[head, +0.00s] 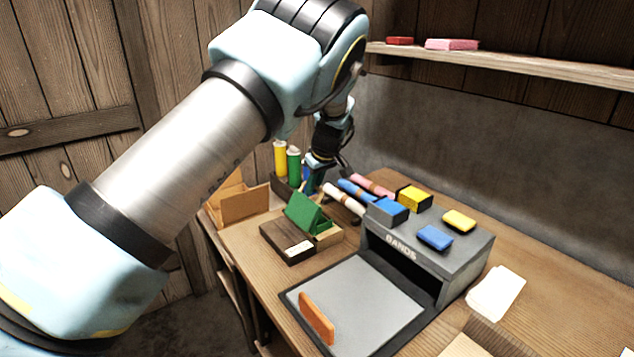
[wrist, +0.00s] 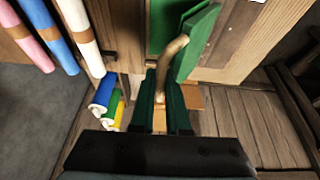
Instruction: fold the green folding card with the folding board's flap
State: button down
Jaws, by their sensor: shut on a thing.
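The folding board (head: 283,243) is a dark wooden base with a white label, on the left of the table in the head view. The green folding card (head: 302,210) sits on it with a panel raised at a slant. In the wrist view the card (wrist: 200,42) shows a tilted green panel and a flatter one beside it. My gripper (head: 312,184) is just behind the board. In the wrist view my gripper (wrist: 163,100) is shut on a curved tan handle (wrist: 170,62), seemingly the flap's, which reaches to the tilted panel. The flap's body is mostly hidden by the card.
Yellow and green rolls (head: 287,162) stand behind the board. Several banded rolls (head: 352,192) lie to its right, near a grey box marked BANDS (head: 470,262). A grey tray (head: 365,305) with an orange block stands in front. An open cardboard box (head: 243,205) stands left.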

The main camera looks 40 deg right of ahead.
jog(key=shift+f, duration=0.25)
jog(key=c, duration=0.9)
grip_release()
jog(key=shift+a+f, duration=0.1)
jog(key=shift+a, duration=0.05)
jog(key=b+v, duration=0.3)
jog(key=v, duration=0.8)
jog(key=shift+d+r, duration=0.25)
jog(key=shift+d, duration=0.15)
